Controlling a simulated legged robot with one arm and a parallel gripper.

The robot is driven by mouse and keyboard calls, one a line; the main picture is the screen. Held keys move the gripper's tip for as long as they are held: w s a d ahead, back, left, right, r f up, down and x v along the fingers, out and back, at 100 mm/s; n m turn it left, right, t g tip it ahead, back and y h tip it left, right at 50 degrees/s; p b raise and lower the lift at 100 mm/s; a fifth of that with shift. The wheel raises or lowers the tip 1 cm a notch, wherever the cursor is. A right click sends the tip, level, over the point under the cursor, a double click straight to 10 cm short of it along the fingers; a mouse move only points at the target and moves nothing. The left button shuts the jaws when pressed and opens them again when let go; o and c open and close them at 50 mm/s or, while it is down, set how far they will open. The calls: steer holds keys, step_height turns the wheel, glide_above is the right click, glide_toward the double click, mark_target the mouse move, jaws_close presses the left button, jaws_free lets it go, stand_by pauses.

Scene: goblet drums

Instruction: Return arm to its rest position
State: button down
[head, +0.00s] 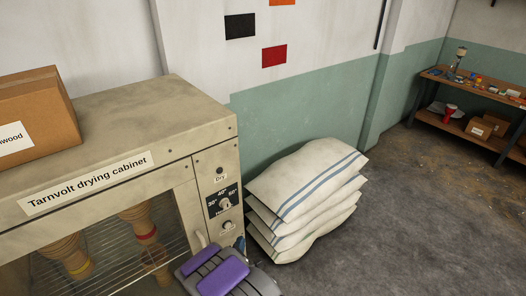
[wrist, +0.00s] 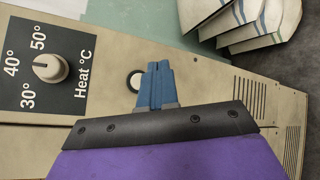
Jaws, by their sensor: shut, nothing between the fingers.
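My gripper (head: 239,244) is at the lower middle of the head view, in front of the lower right of the drying cabinet (head: 185,105). Its purple and grey body reaches up from the bottom edge. In the wrist view, the blue fingers of my gripper (wrist: 155,72) are together and hold nothing. They overlap a small round dark-rimmed control (wrist: 134,79) on the cabinet front; I cannot tell whether they touch it. The heat dial (wrist: 48,68), marked 30°, 40° and 50°, is at the left. Wooden goblet drums (head: 68,252) show inside the cabinet.
A cardboard box (head: 42,105) sits on the cabinet top. Stacked white sacks (head: 310,180) stand close to the cabinet's right side. A shelf bench (head: 470,85) with small items is at the far right. The grey floor (head: 410,220) between is open.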

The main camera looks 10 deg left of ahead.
steer(key=w+d+r+m+g+b, duration=0.1)
steer(key=w+d+r+m+g, duration=0.1)
steer(key=d+r+m+g, duration=0.5)
steer(key=s+d+r+m+g+b, duration=0.2)
steer(key=s+d+r+m+g, duration=0.1)
steer(key=s+d+r+m, duration=0.55)
steer(key=s+d+r+m+g, duration=0.2)
steer(key=s+d, duration=0.4)
steer(key=s, duration=0.5)
steer(key=s+d+r+m+g+h+b, duration=0.1)
steer(key=s+d+r+m, duration=0.3)
steer(key=s, duration=0.7)
steer(key=s+d+r+m+g, duration=0.4)
steer(key=s+d, duration=0.5)
steer(key=s, duration=0.2)
steer(key=shift+r, duration=0.35)
